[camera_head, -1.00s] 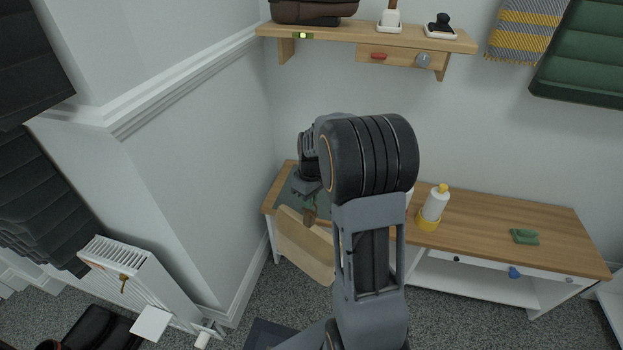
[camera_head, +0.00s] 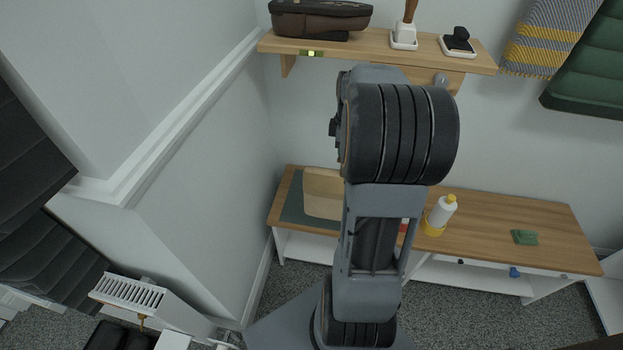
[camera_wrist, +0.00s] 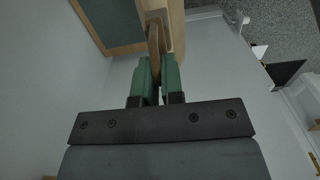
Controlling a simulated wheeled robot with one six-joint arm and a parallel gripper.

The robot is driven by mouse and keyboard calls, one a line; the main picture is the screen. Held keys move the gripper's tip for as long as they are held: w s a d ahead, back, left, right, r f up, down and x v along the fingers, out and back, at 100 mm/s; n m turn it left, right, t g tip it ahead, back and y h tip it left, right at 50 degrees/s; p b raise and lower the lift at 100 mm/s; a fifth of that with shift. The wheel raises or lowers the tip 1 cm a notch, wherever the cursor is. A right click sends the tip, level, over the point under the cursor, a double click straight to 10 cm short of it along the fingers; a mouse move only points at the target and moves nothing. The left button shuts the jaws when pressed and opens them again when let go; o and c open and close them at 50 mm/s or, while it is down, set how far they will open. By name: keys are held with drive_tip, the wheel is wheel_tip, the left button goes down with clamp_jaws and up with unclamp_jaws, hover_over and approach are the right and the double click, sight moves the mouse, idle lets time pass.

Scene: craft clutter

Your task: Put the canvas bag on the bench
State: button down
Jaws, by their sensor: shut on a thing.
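The canvas bag (camera_head: 322,192) is a flat beige thing with a brown strap. In the head view it appears over the left end of the bench (camera_head: 490,225), in front of a dark green mat (camera_head: 296,212); whether it touches is unclear. In the wrist view the bag (camera_wrist: 176,30) is at the top, beside the mat (camera_wrist: 112,20). My gripper (camera_wrist: 156,62) has its green fingers shut on the bag's brown strap. In the head view my arm hides the gripper and the bag's right side.
A green block (camera_head: 524,237) lies farther right, with bare wood between. A wall shelf (camera_head: 375,52) above holds a brown case (camera_head: 318,17). The left wall is close.

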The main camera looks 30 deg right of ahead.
drive_tip(key=w+f, duration=1.2)
drive_tip(key=w, duration=0.1)
drive_tip(key=shift+w+a+f, duration=0.2)
drive_tip(key=shift+w+f, duration=0.15)
drive_tip(key=shift+w, duration=0.05)
drive_tip(key=shift+f, duration=0.2)
drive_tip(key=c, duration=1.2)
unclamp_jaws()
drive_tip(key=shift+c, duration=0.2)
drive_tip(key=shift+r, duration=0.1)
